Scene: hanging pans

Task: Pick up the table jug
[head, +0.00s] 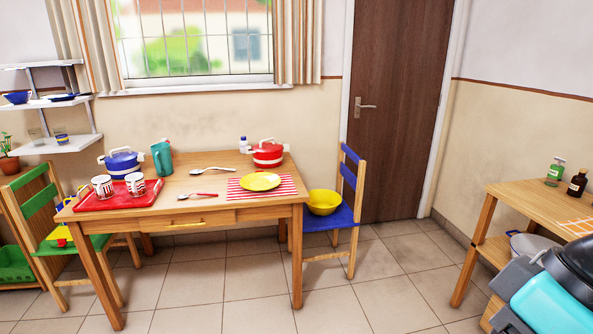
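The table jug (161,159) is a teal jug standing upright at the back left of the wooden table (215,177). It is between a blue pot with a white lid (122,165) on its left and open table surface on its right. A red tray (105,203) with two patterned mugs lies in front of it. My gripper is not in view; only a part of my own arm shows at the lower right, far from the jug.
A red pot (267,156), yellow plate (260,181) on a striped mat, and cutlery are on the table. A blue-seated chair (341,215) with a yellow bowl (323,200) stands right of it. A green-seated chair (85,243) is left. Tiled floor in front is clear.

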